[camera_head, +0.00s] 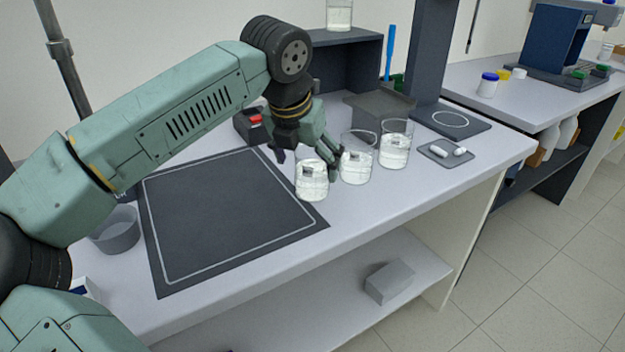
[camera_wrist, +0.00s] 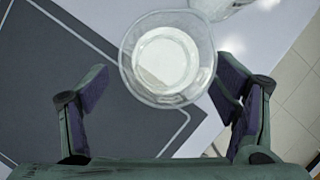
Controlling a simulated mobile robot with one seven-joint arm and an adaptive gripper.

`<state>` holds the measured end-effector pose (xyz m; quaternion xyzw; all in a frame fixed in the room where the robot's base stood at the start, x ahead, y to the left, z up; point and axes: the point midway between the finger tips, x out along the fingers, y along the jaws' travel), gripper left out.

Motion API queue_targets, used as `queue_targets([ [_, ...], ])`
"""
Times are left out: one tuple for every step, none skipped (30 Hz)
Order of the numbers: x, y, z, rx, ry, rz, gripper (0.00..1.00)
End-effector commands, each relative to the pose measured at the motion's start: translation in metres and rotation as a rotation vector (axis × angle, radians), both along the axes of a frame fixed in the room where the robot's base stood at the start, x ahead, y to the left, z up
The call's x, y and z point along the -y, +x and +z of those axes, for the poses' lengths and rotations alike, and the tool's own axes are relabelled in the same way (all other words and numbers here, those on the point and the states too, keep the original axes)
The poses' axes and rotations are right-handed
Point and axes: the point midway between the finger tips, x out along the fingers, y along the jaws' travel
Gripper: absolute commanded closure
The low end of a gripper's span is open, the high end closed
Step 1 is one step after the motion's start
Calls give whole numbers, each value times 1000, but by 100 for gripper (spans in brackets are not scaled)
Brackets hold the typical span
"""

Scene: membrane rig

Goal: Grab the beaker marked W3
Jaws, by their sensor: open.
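Three clear beakers of pale liquid stand in a row on the bench: a left one (camera_head: 312,184), a middle one (camera_head: 357,162) and a right one (camera_head: 396,150). Each has a small label, too small to read, so I cannot tell which is W3. My gripper (camera_head: 307,164) is open and empty, low at the left beaker. In the wrist view, one beaker (camera_wrist: 167,58), seen from above, lies ahead of and partly between the spread fingers (camera_wrist: 156,92), nearer the right finger. It appears to be the left one. Part of another beaker (camera_wrist: 218,6) shows at the top edge.
A dark mat (camera_head: 225,215) with a white outline covers the bench left of the beakers. A small tray (camera_head: 432,155) with white pieces lies to the right. Another beaker (camera_head: 339,14) stands on a raised dark shelf (camera_head: 345,42) behind. A grey bowl (camera_head: 116,236) sits at left.

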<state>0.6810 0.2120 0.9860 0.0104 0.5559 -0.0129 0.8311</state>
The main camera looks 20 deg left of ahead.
Motion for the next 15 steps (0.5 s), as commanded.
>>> queue_targets([
  [1,2,-5,-1,-1,-1,19],
  [2,3,-8,0,-1,-1,19],
  [3,5,-13,0,0,-2,19],
  [4,7,-18,0,-1,-2,19],
  [5,9,-22,0,-1,-2,19],
  [7,11,-28,-1,-2,-3,19],
  [7,13,-33,-1,-1,-2,19],
  [6,15,-37,0,-1,-3,19],
  [6,17,-41,0,-1,-1,19],
  [6,18,-43,0,-1,-1,19],
  [6,18,-44,0,0,-1,19],
  [6,19,-44,0,0,-1,19],
  [6,19,-44,1,0,-1,19],
  [6,19,-44,1,0,-1,19],
  [6,19,-43,1,0,-1,19],
])
